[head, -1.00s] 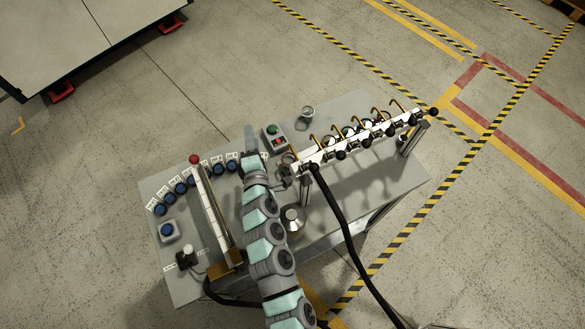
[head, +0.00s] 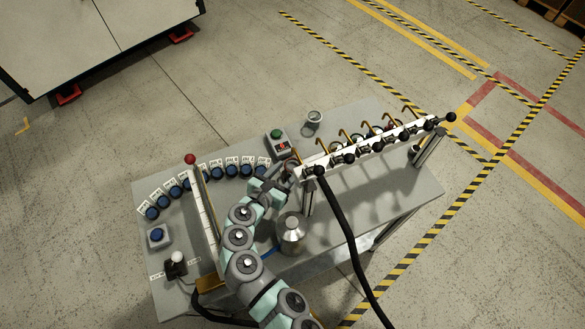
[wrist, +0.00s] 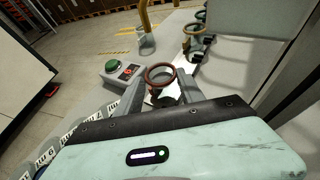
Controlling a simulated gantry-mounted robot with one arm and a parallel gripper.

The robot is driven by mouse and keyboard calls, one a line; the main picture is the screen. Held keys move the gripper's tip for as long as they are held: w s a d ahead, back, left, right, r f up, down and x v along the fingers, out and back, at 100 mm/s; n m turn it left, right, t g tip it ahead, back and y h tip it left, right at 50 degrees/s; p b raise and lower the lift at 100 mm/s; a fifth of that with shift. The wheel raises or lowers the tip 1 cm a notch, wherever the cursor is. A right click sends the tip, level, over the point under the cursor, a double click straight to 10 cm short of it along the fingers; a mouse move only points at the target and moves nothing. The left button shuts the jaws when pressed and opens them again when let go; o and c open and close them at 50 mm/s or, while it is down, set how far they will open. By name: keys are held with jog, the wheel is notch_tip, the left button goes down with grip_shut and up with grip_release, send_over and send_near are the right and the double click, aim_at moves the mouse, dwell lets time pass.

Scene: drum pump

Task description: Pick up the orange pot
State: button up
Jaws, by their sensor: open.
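A small pot with a reddish-brown ring rim (wrist: 160,74) is in the middle of the wrist view, at the near end of a row. I cannot tell for sure that it is the orange pot. My gripper (wrist: 160,92) is open, with one finger on either side of the lower part of this pot; contact cannot be told. In the head view my gripper (head: 287,175) is at the left end of the white spout rail (head: 375,146), and the pot is not clear there. Another pot with a dull brownish rim (wrist: 193,30) stands farther along the row.
A control box with green and red buttons (head: 278,142) and a glass (head: 313,119) stand behind my gripper. A metal bottle (head: 291,232) stands in front. Several blue knobs (head: 217,172) arc to the left. A black hose (head: 343,230) runs from the rail.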

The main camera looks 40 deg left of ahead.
aim_at(296, 163)
jog(key=shift+x, duration=3.7)
jog(key=shift+s+d+f, duration=0.1)
jog(key=shift+f, duration=0.1)
grip_shut()
